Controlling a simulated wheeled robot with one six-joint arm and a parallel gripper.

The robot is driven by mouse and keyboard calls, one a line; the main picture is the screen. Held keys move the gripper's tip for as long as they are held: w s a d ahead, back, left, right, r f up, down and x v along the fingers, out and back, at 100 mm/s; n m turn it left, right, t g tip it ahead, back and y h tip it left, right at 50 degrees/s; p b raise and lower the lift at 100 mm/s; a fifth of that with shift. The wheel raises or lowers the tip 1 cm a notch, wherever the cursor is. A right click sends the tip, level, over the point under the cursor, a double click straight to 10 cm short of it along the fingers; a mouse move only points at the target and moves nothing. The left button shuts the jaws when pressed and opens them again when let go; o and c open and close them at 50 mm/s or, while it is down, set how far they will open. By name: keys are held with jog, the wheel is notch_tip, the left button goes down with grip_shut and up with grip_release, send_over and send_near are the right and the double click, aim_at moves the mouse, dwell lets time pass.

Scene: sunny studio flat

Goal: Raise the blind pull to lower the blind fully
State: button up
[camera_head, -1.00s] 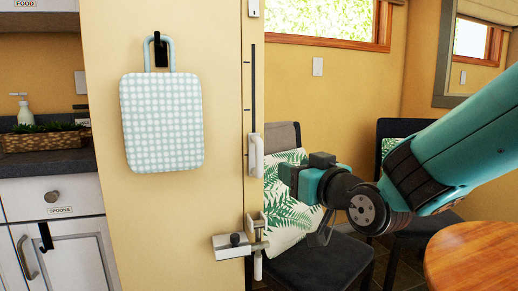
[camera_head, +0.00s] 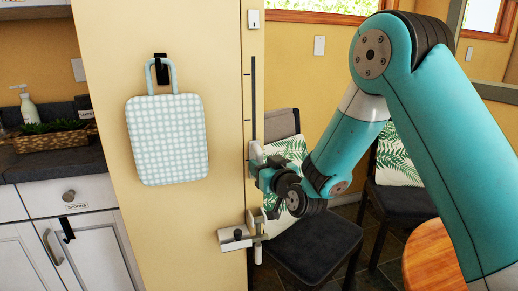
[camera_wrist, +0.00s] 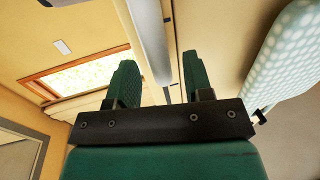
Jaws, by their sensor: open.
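The blind pull (camera_head: 255,151) is a white handle on the edge of the yellow wall panel, at the lower end of a dark vertical track (camera_head: 253,88). My gripper (camera_head: 262,172) is at the handle in the head view and partly covers it. In the wrist view my gripper (camera_wrist: 157,75) has its two green fingers apart, and a pale upright bar, apparently the pull (camera_wrist: 150,40), shows between them. I cannot tell whether either finger touches it. The blind itself cannot be made out clearly.
A white bracket with a dark knob (camera_head: 236,237) juts out just below my gripper. A checked pad (camera_head: 167,140) hangs from a black hook on the panel. Dark chairs (camera_head: 318,248) stand behind, and a round wooden table (camera_head: 425,260) is at the lower right.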

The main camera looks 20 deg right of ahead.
jog(key=shift+w+a, duration=0.2)
jog(key=shift+w, duration=0.95)
grip_shut()
notch_tip(320, 180, up, 25)
jog(key=p, duration=1)
jog(key=shift+f+p, duration=0.1)
jog(key=shift+p, duration=0.3)
grip_release()
jog(key=shift+f, duration=0.1)
